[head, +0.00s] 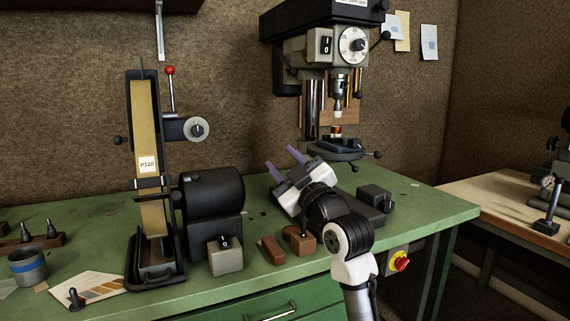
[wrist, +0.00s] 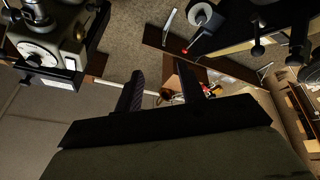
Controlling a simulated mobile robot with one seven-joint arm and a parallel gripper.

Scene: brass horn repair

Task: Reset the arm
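My gripper (head: 283,161) is raised over the green workbench (head: 455,208), in front of the drill press base and right of the belt sander. Its two purple-grey fingers stand apart and point up and to the left. Nothing shows between them. In the wrist view the gripper (wrist: 160,85) also shows two dark fingers with a gap, and its wide palm hides the lower middle of the picture. My arm reaches in from the lower right of the head view and hides part of the bench's front edge.
The belt sander (head: 146,110) stands at left with its black motor (head: 212,200). The drill press (head: 330,50) stands behind my gripper. A grey switch box (head: 225,256) and a brown block (head: 272,250) lie near the front edge. A red stop button (head: 401,262) sits below the bench edge.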

